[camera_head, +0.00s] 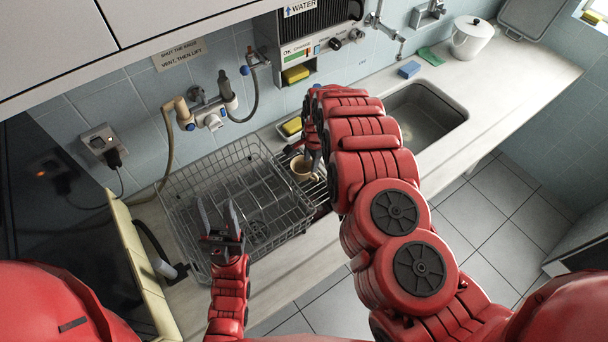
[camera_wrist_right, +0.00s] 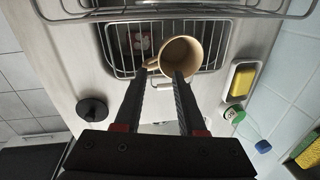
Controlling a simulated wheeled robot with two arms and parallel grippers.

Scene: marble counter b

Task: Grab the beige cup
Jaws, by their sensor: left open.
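My left gripper (camera_head: 221,221) is open and empty over the front of the large wire basket.
The large wire basket (camera_head: 176,207) stands on the counter left of the cup. A yellow sponge (camera_head: 292,126) lies behind the cup. Taps and a hose hang on the wall.

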